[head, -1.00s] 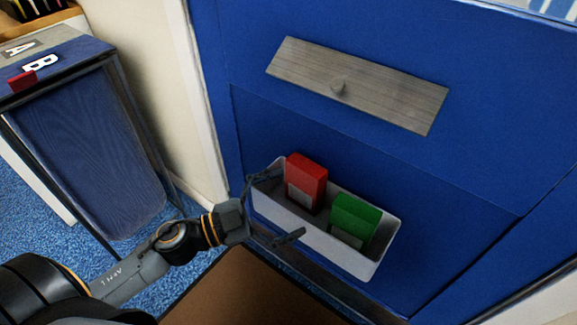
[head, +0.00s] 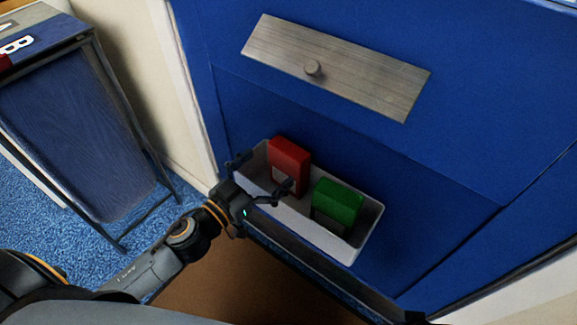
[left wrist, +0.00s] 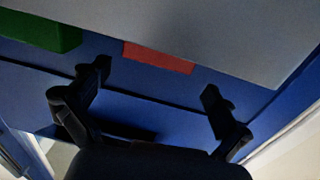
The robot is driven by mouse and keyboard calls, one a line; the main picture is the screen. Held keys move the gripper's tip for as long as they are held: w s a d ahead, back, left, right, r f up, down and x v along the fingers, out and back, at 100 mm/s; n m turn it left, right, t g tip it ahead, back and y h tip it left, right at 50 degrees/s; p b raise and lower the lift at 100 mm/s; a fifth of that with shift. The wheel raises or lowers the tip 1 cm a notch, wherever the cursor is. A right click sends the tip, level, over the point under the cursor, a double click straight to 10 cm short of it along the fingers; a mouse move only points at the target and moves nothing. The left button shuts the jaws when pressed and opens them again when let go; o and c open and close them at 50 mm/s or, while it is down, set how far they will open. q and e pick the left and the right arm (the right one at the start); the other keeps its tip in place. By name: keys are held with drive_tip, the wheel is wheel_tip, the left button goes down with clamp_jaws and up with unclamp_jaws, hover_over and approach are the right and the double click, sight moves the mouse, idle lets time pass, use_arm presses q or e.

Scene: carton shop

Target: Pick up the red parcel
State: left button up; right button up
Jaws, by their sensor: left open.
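The red parcel (head: 290,160) stands upright in the left part of a white open bin (head: 346,246) on a blue panel. A pale label shows low on its front. My left gripper (head: 262,174) is open and empty at the bin's left end, with its fingers spread on either side of the parcel's direction. In the left wrist view, the red parcel (left wrist: 158,57) shows as a strip beyond and between the two open fingers (left wrist: 155,90). The rest of it is hidden there by a grey surface. My right gripper is not in view.
A green parcel (head: 338,200) stands in the bin to the right of the red one. A blue-sided table (head: 75,120) stands at left. A brown surface (head: 220,285) lies below.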

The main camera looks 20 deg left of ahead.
sight(283, 155)
use_arm(q)
drive_tip(key=x, duration=0.4)
drive_tip(key=shift+w+d, duration=0.35)
drive_tip(key=shift+w, duration=0.2)
drive_tip(key=c, duration=1.3)
drive_tip(key=shift+c, duration=0.6)
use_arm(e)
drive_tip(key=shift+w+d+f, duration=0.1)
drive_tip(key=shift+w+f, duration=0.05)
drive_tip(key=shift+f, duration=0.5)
use_arm(q)
drive_tip(key=shift+s, duration=0.1)
